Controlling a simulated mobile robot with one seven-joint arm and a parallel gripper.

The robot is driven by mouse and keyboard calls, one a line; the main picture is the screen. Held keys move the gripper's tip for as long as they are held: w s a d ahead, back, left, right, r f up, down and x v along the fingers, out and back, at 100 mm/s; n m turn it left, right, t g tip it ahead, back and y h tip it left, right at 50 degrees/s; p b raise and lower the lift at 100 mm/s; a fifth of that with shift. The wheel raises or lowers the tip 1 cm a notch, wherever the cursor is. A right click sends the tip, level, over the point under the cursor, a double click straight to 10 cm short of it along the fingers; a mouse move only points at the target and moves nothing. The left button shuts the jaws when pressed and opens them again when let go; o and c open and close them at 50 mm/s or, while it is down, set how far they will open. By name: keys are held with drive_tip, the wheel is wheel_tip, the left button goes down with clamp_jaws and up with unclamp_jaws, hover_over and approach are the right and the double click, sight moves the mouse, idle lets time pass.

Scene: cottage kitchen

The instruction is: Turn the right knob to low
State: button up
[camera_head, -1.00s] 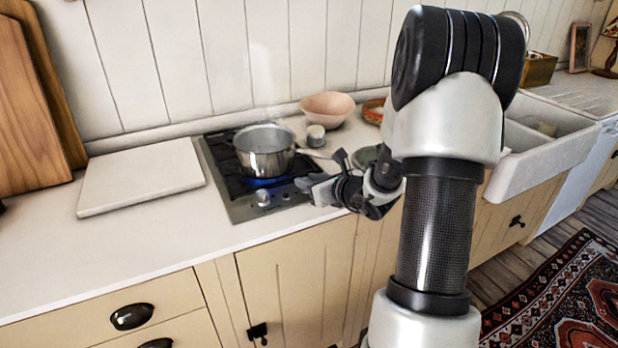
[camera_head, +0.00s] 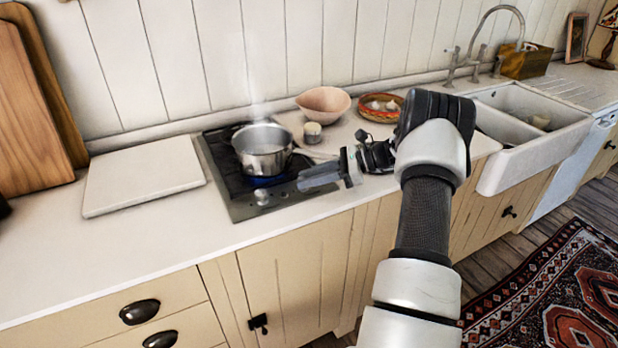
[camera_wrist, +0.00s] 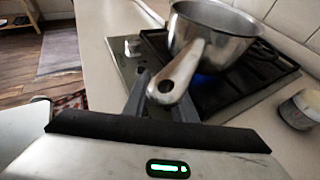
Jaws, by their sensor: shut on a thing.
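A metal saucepan (camera_head: 262,148) stands on the lit hob (camera_head: 226,172), and blue flame shows beneath it. The left knob (camera_head: 262,197) is on the hob's front strip; it also shows in the wrist view (camera_wrist: 133,46). My gripper (camera_head: 300,183) reaches in from the right, low over the front strip, with its tips where the right knob sits. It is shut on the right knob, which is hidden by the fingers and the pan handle. The pan handle (camera_wrist: 180,72) passes over the fingers in the wrist view. The knob's setting cannot be seen.
A small jar (camera_head: 312,133), a pink bowl (camera_head: 324,102) and a basket of garlic (camera_head: 380,106) stand behind the gripper. A white board (camera_head: 143,177) lies left of the hob. The counter in front of the board is clear.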

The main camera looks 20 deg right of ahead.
drive_tip(key=shift+w+n+g+y+b, duration=0.2)
drive_tip(key=shift+n+g+y+b, duration=0.35)
drive_tip(key=shift+n+g, duration=0.75)
drive_tip(key=shift+g, duration=0.3)
drive_tip(key=o, duration=1)
drive_tip(key=shift+o, duration=0.2)
drive_tip(key=shift+r, duration=0.1)
